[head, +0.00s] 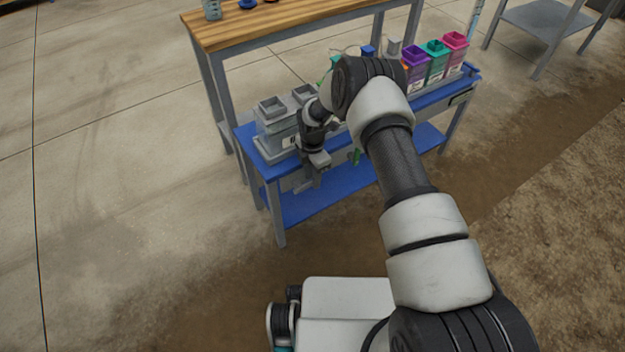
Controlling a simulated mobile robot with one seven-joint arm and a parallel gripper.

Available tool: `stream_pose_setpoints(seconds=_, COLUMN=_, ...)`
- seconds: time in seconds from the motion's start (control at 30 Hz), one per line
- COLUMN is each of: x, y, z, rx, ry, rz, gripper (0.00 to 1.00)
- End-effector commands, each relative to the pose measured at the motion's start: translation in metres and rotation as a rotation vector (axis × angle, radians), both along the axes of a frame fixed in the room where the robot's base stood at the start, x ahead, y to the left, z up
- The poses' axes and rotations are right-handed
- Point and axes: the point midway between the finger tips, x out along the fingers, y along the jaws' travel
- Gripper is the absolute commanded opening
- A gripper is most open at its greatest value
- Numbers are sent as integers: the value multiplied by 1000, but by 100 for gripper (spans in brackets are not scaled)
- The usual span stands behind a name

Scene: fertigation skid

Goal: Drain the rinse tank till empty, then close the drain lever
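Grey box-shaped tanks stand at the left end of the blue bench; the nearest grey tank (272,131) is partly covered by my arm. I cannot tell which tank is the rinse tank, nor its liquid level. A small green part (355,157) hangs at the bench's front edge, right of my gripper; it may be a lever, but its position is unclear. My gripper (306,184) points down at the bench's front edge, in front of the grey tanks. Its fingers are too small to tell whether they are open or hold anything. My arm hides the bench's middle.
The blue bench (247,140) has a lower blue shelf (310,205). Purple (414,73), teal (436,62) and pink (455,52) tanks stand at its right end. A wood-topped table (290,22) stands behind. A grey table (545,18) is at the far right. The floor left is clear.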

Motion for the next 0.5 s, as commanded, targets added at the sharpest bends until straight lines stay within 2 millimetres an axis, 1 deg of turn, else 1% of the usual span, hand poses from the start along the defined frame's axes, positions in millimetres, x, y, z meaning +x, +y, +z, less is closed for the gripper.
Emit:
stream_pose_setpoints(seconds=0.03, x=0, y=0, z=-5, rx=0, ry=0, rz=0, gripper=27)
stream_pose_setpoints(seconds=0.1, x=0, y=0, z=-7, rx=1, ry=-1, rz=0, gripper=27)
stream_pose_setpoints(seconds=0.37, x=0, y=0, z=-8, rx=1, ry=-1, rz=0, gripper=27)
stream_pose_setpoints(seconds=0.4, x=0, y=0, z=-8, rx=1, ry=-1, rz=0, gripper=26)
stream_pose_setpoints(seconds=0.47, x=0, y=0, z=-8, rx=1, ry=-1, rz=0, gripper=16)
stream_pose_setpoints(seconds=0.5, x=0, y=0, z=-8, rx=1, ry=-1, rz=0, gripper=9)
